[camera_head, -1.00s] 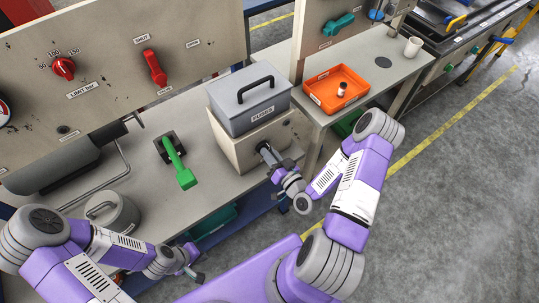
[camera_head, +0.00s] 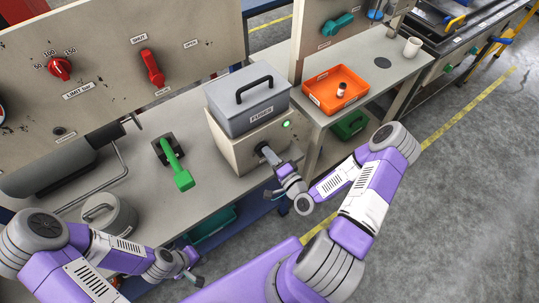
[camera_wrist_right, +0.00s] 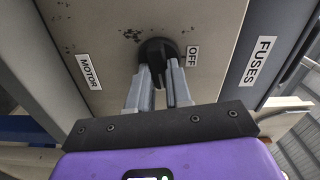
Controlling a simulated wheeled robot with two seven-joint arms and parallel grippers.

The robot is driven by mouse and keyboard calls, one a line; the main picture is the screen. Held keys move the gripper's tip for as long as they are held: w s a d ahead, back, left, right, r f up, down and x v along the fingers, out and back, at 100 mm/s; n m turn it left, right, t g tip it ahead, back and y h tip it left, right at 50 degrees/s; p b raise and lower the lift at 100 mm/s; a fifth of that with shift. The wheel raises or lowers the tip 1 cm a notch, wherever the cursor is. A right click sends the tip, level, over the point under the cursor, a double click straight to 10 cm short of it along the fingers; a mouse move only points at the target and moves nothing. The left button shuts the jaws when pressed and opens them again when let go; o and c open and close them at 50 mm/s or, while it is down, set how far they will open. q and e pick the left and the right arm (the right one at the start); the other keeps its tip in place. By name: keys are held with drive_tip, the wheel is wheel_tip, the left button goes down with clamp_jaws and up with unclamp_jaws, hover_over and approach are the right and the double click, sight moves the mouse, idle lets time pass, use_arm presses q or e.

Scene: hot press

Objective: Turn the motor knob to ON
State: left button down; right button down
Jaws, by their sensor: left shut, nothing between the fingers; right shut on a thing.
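The black motor knob (camera_wrist_right: 155,50) sits on the front of the beige box under the fuse box. A MOTOR label (camera_wrist_right: 89,72) is on its left and an OFF label (camera_wrist_right: 192,56) on its right in the wrist view. My right gripper (camera_wrist_right: 160,78) is shut on the knob, which its fingers partly hide; the gripper also shows in the head view (camera_head: 271,158). A green lamp (camera_head: 287,124) glows on the box front. My left gripper (camera_head: 194,275) is shut and empty, low in the head view, away from the knob.
The grey fuse box (camera_head: 248,100) stands on top of the beige box. A green-handled lever (camera_head: 178,170) is on the bench to the left. An orange tray (camera_head: 335,90) lies on the bench to the right. Open floor (camera_head: 450,200) is on the right.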

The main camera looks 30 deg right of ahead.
drive_tip(key=shift+f+m, duration=0.1)
drive_tip(key=shift+m, duration=0.7)
drive_tip(key=c, duration=1)
unclamp_jaws()
drive_tip(key=shift+c, duration=0.2)
drive_tip(key=s, duration=0.7)
drive_tip(key=shift+s+d+p, duration=0.25)
drive_tip(key=shift+s+p, duration=0.05)
drive_tip(key=shift+p, duration=0.05)
